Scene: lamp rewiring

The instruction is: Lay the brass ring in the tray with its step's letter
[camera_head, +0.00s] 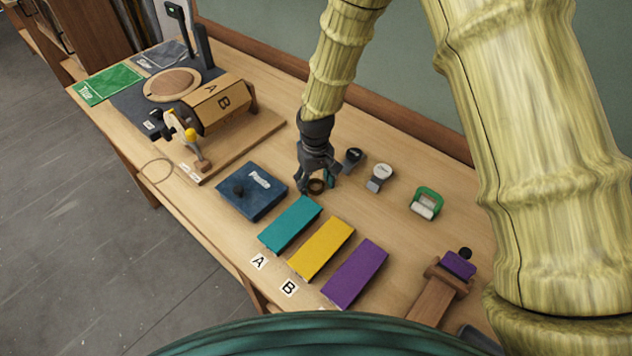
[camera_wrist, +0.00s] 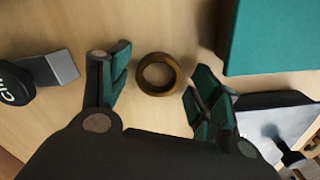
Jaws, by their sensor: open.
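The brass ring (camera_wrist: 142,76) lies flat on the wooden table. It also shows in the head view as a small dark ring (camera_head: 316,187). My gripper (camera_wrist: 158,70) is open above it, one finger on each side, apart from the ring and with nothing held. In the head view my gripper (camera_head: 318,178) is low over the table behind the teal tray. The teal tray (camera_head: 290,224), yellow tray (camera_head: 322,249) and purple tray (camera_head: 355,275) stand in a row.
A blue box marked "Paste" (camera_head: 253,190) stands left of the trays. Two small clip-like pieces (camera_head: 380,178) and a green-framed piece (camera_head: 426,203) lie to the right. A wooden drum lettered A and B (camera_head: 215,103) is at the left. A wooden stand (camera_head: 440,288) is at front right.

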